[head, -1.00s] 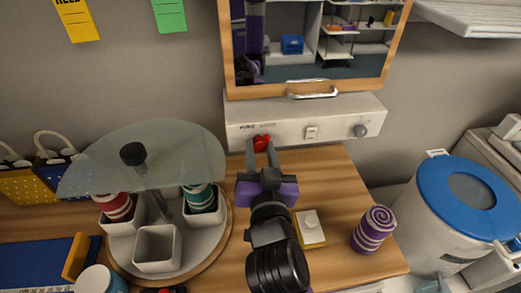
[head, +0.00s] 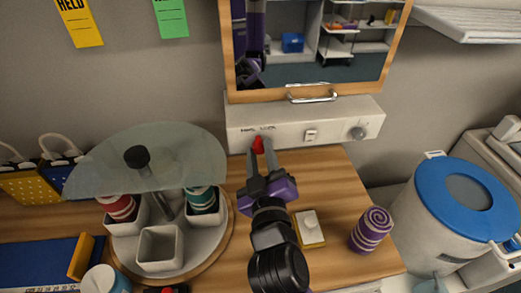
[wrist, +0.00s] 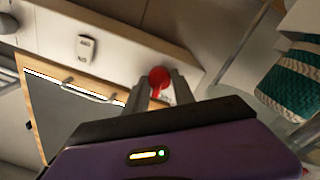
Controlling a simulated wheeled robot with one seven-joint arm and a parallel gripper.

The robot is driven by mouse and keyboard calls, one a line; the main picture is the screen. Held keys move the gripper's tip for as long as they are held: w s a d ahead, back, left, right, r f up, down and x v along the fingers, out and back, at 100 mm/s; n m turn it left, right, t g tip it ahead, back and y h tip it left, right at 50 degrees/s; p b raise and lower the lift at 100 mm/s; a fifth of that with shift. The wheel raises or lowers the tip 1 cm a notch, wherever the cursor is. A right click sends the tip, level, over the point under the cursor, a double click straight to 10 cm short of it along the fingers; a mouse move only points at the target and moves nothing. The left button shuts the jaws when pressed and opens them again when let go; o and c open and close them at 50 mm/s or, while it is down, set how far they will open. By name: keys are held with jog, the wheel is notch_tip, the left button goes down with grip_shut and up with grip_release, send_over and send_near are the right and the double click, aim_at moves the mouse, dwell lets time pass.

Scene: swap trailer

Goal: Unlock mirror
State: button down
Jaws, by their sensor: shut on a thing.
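The mirror (head: 310,45) hangs on the wall in a wooden frame with a metal handle (head: 312,97) at its lower edge. Below it is a white panel (head: 285,120) with a red latch knob (head: 257,144) at its left, a switch (head: 310,134) and a grey knob (head: 358,133). My gripper (head: 264,150) reaches up to the red knob and is shut on it. In the wrist view the red knob (wrist: 158,78) sits between the fingertips, its round head and stem showing. The fingers hide part of it.
A carousel (head: 190,230) with square cups under a glass disc (head: 145,162) stands close to the left of my arm. A blue-lidded bin (head: 430,190) is farther right.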

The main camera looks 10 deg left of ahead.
jog(key=n+p, duration=0.1)
jog(key=n, duration=0.2)
jog(key=shift+n+p, duration=0.3)
jog(key=shift+n, duration=0.1)
jog(key=shift+f+n+y+p, duration=0.1)
jog(key=shift+n+y+p, duration=0.45)
jog(key=shift+n, duration=0.85)
jog(key=c, duration=1.1)
grip_release()
jog(key=shift+o, duration=0.2)
jog(key=shift+s, duration=0.1)
jog(key=b+v, duration=0.1)
jog(key=v, duration=0.6)
jog(key=shift+s, duration=0.35)
